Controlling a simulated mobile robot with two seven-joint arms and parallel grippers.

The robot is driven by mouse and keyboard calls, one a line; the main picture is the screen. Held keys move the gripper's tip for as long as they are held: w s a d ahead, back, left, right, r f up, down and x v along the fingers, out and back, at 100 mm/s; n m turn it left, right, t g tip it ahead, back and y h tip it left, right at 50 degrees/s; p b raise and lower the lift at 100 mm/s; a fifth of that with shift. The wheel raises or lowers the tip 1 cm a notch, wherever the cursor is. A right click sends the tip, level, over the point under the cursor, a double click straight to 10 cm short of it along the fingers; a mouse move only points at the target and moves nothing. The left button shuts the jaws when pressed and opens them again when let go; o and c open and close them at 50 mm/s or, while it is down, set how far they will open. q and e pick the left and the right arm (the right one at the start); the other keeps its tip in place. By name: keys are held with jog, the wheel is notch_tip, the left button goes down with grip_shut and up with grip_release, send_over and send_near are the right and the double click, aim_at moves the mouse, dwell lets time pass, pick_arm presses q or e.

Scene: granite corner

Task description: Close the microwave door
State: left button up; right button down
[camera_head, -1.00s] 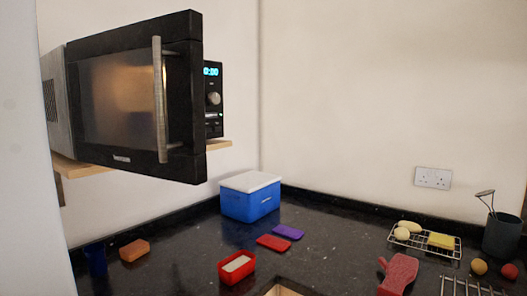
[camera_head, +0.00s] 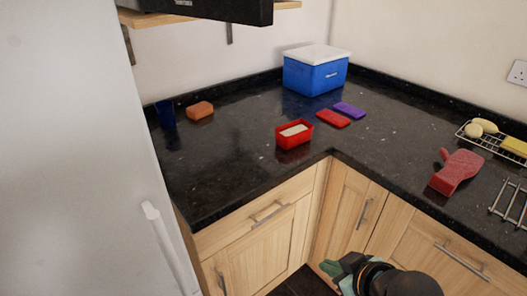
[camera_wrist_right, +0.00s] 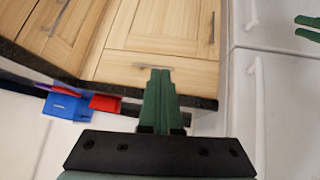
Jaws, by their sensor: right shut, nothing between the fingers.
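The microwave (camera_head: 225,9) shows only as a dark lower edge at the top of the head view; its door face and handle are out of frame, so how far the door stands open does not show. My right gripper (camera_head: 335,268) is low in the head view, in front of the wooden cabinets and well below the microwave. In the right wrist view its green fingers (camera_wrist_right: 158,85) are together with nothing between them. At that view's right edge are two green finger-like prongs, seemingly my left gripper (camera_wrist_right: 306,28), cut off by the frame.
A wooden shelf (camera_head: 150,18) is under the microwave. The black counter (camera_head: 230,150) holds a blue cooler (camera_head: 316,75), a red tub (camera_head: 294,137), an orange sponge (camera_head: 200,110) and a red mitt (camera_head: 455,170). A white fridge (camera_head: 70,150) fills the left.

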jog(key=w+a+r+n+t+y, duration=0.1)
jog(key=w+a+r+n+t, duration=0.15)
jog(key=r, duration=0.45)
jog(key=w+a+r+n+t+y, duration=0.1)
jog(key=w+a+r+n, duration=0.1)
jog(key=w+a+r, duration=0.3)
jog(key=n+t+y, duration=0.4)
jog(key=n+y, duration=0.1)
jog(key=n, duration=0.9)
send_near(259, 14)
jog(key=s+a+r, duration=0.3)
jog(key=s+r, duration=0.1)
jog(key=s, duration=0.2)
jog(key=w+a+p, duration=0.2)
jog(key=w+p, duration=0.1)
jog(key=w, duration=0.8)
jog(key=shift+w+a, duration=0.15)
jog(key=shift+w, duration=0.05)
jog(key=shift+r, duration=0.15)
